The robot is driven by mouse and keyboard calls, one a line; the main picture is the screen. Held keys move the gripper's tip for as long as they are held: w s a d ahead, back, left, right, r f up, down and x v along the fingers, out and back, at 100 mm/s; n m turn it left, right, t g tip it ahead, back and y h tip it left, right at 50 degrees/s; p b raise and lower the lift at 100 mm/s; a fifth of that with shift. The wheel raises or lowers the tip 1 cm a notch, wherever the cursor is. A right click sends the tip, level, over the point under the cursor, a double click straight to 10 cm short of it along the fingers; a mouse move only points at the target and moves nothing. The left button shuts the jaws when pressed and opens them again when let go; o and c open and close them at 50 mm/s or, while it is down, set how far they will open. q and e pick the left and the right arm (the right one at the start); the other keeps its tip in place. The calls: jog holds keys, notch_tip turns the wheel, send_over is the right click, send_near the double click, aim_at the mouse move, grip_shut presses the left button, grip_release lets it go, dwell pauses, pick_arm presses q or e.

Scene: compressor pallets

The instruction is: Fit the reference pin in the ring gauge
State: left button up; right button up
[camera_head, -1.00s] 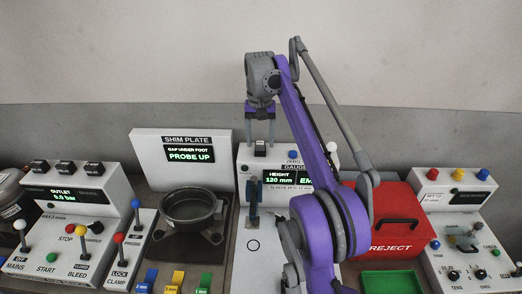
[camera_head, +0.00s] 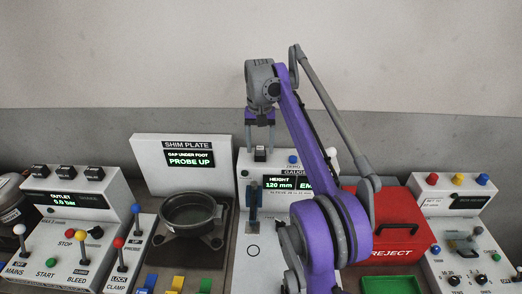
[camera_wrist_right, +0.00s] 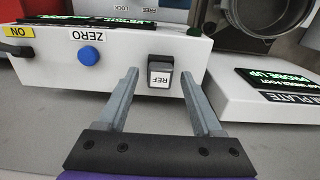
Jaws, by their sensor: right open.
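A small dark block with a white REF label (camera_wrist_right: 160,78) stands on top of the white gauge console; it also shows in the head view (camera_head: 260,154). I take it to be the reference pin or its cap. My right gripper (camera_head: 260,147) points down over the console, open. In the right wrist view the fingertips (camera_wrist_right: 160,73) lie on either side of the REF block, with gaps visible. My left gripper is not in view.
A blue upright post (camera_head: 253,203) stands before the console. A blue button marked ZERO (camera_wrist_right: 88,57) is beside the REF block. The shim plate display (camera_head: 188,145) and dark round bowl (camera_head: 190,212) are left; a red reject box (camera_head: 385,222) is right.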

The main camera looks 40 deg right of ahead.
aim_at(260, 148)
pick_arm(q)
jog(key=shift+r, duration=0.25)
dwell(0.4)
pick_arm(e)
grip_shut()
dwell(0.4)
jog(key=shift+r, duration=0.1)
dwell(1.1)
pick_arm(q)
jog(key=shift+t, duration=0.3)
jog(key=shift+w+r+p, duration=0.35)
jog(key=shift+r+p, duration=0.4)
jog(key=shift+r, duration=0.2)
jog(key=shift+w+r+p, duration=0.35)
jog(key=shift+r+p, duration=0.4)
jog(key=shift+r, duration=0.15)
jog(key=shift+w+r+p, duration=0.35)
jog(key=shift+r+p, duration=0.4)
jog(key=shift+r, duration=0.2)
pick_arm(e)
jog(key=shift+r, duration=2.95)
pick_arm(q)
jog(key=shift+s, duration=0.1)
pick_arm(e)
jog(key=shift+s+f, duration=0.1)
